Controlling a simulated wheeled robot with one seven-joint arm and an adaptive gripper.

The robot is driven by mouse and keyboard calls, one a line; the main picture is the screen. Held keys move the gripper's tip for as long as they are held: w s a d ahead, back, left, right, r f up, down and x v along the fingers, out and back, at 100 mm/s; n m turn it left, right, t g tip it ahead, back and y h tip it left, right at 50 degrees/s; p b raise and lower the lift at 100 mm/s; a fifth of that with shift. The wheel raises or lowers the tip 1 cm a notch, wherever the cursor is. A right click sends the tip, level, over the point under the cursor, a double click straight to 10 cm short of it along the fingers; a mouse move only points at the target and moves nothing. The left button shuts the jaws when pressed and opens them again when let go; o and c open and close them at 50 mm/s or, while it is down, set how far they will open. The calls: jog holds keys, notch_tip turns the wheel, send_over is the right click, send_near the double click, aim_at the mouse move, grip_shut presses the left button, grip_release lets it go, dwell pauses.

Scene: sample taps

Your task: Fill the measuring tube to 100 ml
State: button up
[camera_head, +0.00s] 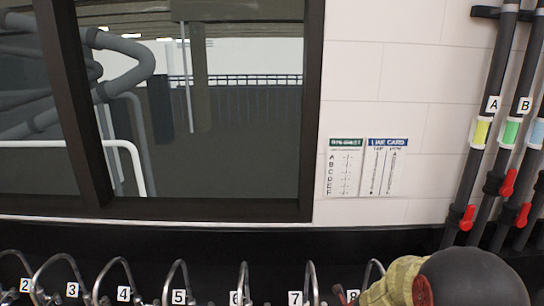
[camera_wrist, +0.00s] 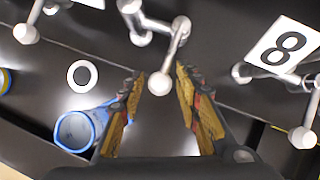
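In the wrist view a blue-rimmed, hollow tube (camera_wrist: 80,130), likely the measuring tube, stands at the lower left, beside my gripper's left finger, which hides part of it. Its level and markings cannot be read. My gripper (camera_wrist: 158,75) is open, its yellow-padded fingers apart. A metal tap (camera_wrist: 178,30) reaches down between the fingertips, its round end in the gap; I cannot tell whether it touches. A row of numbered taps (camera_head: 112,268) runs along the bottom of the head view. The tap label 8 (camera_wrist: 284,44) is right of my gripper.
Two wall cards (camera_head: 384,165) hang right of the window (camera_head: 240,110); their small print is unreadable. Pipes labelled A (camera_head: 492,104) and B (camera_head: 523,105), with coloured bands and red handles (camera_head: 467,217), stand at the right. More metal taps (camera_wrist: 303,137) crowd the wrist view's right side.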

jog(key=p+v, duration=0.5)
jog(key=v, duration=0.3)
jog(key=shift+f, duration=0.1)
